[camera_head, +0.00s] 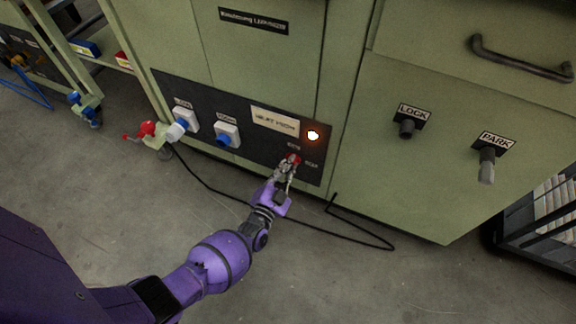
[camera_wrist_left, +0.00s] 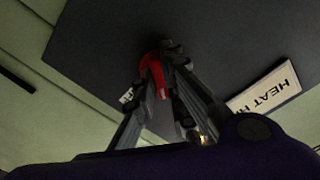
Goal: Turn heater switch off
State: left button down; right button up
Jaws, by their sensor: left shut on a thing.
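The heater switch is a small red knob (camera_head: 293,158) on the dark control panel (camera_head: 250,133) of the green cabinet. It also shows in the left wrist view as a red piece (camera_wrist_left: 152,75) between the fingers. My left gripper (camera_head: 286,168) is shut on the red switch; the fingers partly hide it, so its exact angle is unclear. A "HEAT" label plate (camera_head: 275,121) sits to the lamp's left and shows in the wrist view (camera_wrist_left: 265,90). My right gripper is not in view.
Two blue-and-white sockets (camera_head: 228,135) sit left on the panel, with a red-and-white plug (camera_head: 160,131) near the farther one. A black cable (camera_head: 340,237) lies on the floor. LOCK (camera_head: 407,128) and PARK (camera_head: 487,165) knobs are on the right. The floor in front is mostly clear.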

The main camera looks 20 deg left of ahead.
pick_arm(q)
jog(key=m, duration=1.1)
jog(key=shift+f, duration=0.15)
dwell(0.6)
jog(key=c, duration=2.1)
grip_release()
jog(key=s, duration=0.7)
jog(key=shift+s+a, duration=0.1)
jog(key=shift+s, duration=0.15)
